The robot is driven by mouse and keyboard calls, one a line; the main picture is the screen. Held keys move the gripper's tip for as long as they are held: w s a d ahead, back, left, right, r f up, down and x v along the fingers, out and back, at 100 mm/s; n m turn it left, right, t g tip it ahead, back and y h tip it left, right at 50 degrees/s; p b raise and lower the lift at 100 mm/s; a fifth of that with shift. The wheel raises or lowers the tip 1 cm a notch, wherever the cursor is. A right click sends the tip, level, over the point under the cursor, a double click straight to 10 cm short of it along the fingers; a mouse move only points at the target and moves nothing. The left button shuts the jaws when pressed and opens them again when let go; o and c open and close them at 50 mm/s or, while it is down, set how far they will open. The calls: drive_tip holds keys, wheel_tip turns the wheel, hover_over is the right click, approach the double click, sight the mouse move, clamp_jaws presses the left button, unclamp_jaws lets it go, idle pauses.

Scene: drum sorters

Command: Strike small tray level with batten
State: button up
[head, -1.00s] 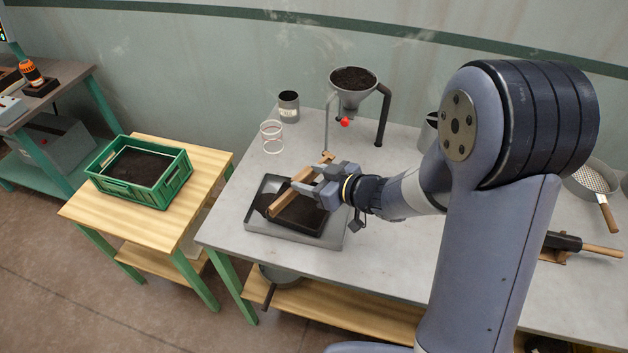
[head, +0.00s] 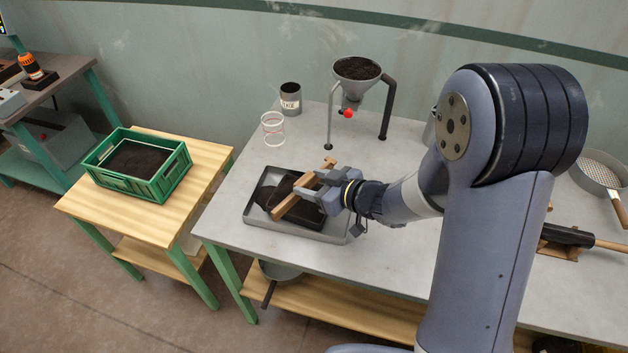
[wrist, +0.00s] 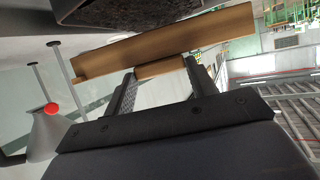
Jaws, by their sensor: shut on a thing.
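The batten (head: 299,195) is a straight light-wood strip with a short grip block. My gripper (head: 310,190) is shut on the batten's grip block and holds the strip slantwise over the small tray (head: 268,180). The small tray holds dark soil (head: 280,190) and sits in a wider pale grey tray (head: 343,236). Soil shows to the left of the batten; my gripper and the batten hide part of the rest. In the wrist view the batten (wrist: 165,48) lies across both fingertips, beside dark soil (wrist: 140,15). I cannot tell whether the batten touches the rim.
A funnel of soil (head: 357,70) on legs, with a red knob (head: 348,113), stands behind. A grey tin (head: 290,99) and white rings (head: 273,128) stand back left. A green crate of soil (head: 138,165) sits on a separate wooden table. The bench in front is clear.

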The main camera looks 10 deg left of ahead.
sight(299, 185)
wheel_tip(299, 185, down, 2)
drive_tip(key=shift+f+b, duration=0.15)
drive_tip(key=shift+b, duration=0.5)
drive_tip(key=shift+w+a, duration=0.15)
drive_tip(key=shift+a, duration=0.8)
drive_tip(key=shift+w+a, duration=0.15)
drive_tip(key=shift+a, duration=0.8)
drive_tip(key=r+p, duration=0.2)
drive_tip(key=d+r+p, duration=0.1)
drive_tip(key=r, duration=0.1)
drive_tip(key=d+r+p, duration=0.1)
drive_tip(key=r+p, duration=0.1)
drive_tip(key=shift+s+p, duration=0.1)
drive_tip(key=shift+p, duration=0.2)
drive_tip(key=d, duration=0.1)
drive_tip(key=d+r+b, duration=0.1)
drive_tip(key=shift+s+d, duration=0.25)
drive_tip(key=shift+d, duration=0.1)
